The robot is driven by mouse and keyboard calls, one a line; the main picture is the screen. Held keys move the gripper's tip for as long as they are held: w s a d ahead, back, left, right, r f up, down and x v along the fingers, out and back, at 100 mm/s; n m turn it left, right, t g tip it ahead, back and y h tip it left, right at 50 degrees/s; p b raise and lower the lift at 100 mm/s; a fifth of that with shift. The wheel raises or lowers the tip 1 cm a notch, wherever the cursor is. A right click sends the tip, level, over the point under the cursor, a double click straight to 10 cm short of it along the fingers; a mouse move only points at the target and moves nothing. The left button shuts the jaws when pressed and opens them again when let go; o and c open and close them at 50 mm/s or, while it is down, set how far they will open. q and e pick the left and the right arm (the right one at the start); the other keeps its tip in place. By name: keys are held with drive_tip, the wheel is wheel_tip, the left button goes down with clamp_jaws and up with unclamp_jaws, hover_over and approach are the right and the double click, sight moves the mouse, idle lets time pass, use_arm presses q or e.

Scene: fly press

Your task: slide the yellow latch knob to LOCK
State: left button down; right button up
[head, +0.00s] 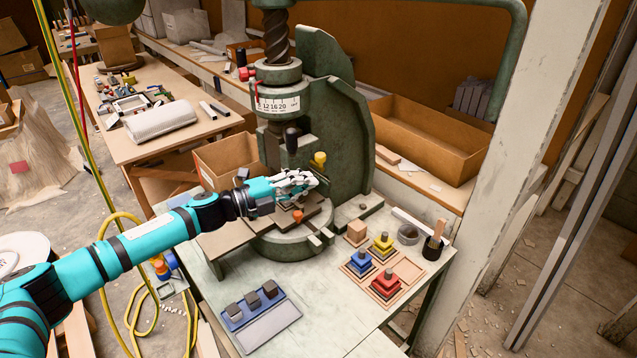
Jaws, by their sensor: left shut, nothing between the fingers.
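The yellow latch knob (319,158) sticks out from the green fly press (345,130), to the right of a dark handle on the press. I cannot read a LOCK mark in this view. My left gripper (308,181) is shut and empty, just below and slightly left of the knob in the picture. Whether it touches the knob I cannot tell. It hangs over the press bed, which it partly hides. My right gripper is not in view.
A blue tray (262,330) with dark blocks lies at the table front. Blue, yellow and red stacked pieces (384,284) stand on wooden boards at the right, near a dark cup (433,249). An orange knob (298,215) sits low on the bed. A cardboard box (228,158) stands behind my arm.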

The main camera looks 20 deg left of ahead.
use_arm(q)
drive_tip(key=b+v, duration=0.1)
drive_tip(key=v, duration=0.2)
drive_tip(key=b+v, duration=0.1)
drive_tip(key=v, duration=0.1)
drive_tip(key=shift+a+f, duration=0.2)
drive_tip(key=shift+a, duration=0.3)
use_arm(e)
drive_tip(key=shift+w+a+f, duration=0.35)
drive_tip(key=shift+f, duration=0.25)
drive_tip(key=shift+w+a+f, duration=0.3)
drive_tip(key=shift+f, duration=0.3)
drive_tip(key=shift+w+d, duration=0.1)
use_arm(q)
drive_tip(key=shift+a, duration=0.1)
